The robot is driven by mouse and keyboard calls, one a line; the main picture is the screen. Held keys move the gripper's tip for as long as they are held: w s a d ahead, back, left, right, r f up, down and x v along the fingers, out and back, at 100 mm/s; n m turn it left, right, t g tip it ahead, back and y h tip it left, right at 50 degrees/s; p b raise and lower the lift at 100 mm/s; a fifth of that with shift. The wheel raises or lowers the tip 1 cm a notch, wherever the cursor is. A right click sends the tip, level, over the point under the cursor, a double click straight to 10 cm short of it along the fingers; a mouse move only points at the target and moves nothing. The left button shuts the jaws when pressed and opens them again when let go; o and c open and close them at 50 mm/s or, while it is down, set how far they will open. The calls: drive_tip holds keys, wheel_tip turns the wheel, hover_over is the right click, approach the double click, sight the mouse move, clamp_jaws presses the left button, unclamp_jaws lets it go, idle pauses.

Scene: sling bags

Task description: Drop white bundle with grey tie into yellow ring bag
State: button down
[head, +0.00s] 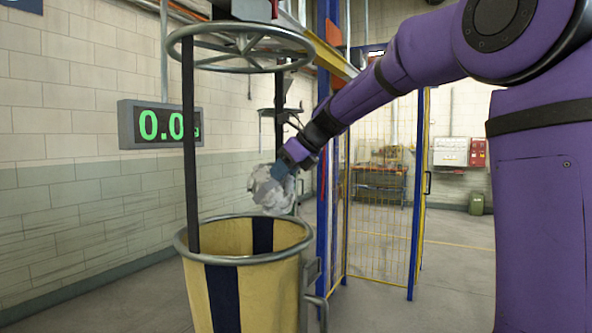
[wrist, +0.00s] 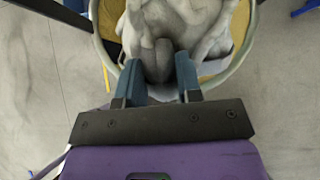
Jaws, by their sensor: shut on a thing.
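The white bundle (head: 270,190) is a crumpled whitish lump hanging from my gripper (head: 290,165). In the wrist view the bundle (wrist: 195,25) sits between the two blue fingers of my gripper (wrist: 160,75), which are shut on its grey tied neck (wrist: 158,58). The yellow ring bag (head: 265,293) has dark vertical stripes and a grey ring rim around its open top. In the head view the bundle is above the rim, toward its right back side. In the wrist view the bag's rim and yellow inside (wrist: 110,20) show around and behind the bundle.
A round grey spoked frame (head: 240,47) hangs above the bag, with dark straps running down to the bag. A green-digit display (head: 160,124) is on the wall at left. A blue post (head: 322,230) and yellow mesh fence (head: 380,235) stand right of the bag.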

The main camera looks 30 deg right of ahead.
sight(257, 173)
drive_tip(key=shift+w+a+f, duration=0.2)
drive_tip(key=shift+w+a, duration=0.6)
drive_tip(key=shift+w, duration=0.3)
drive_tip(key=shift+w+a+f, duration=0.2)
drive_tip(key=shift+w+a, duration=0.65)
drive_tip(key=shift+w, duration=0.3)
drive_tip(key=shift+w+a+f, duration=0.2)
drive_tip(key=shift+w+a, duration=0.6)
drive_tip(key=shift+w, duration=0.3)
drive_tip(key=c, duration=0.7)
unclamp_jaws()
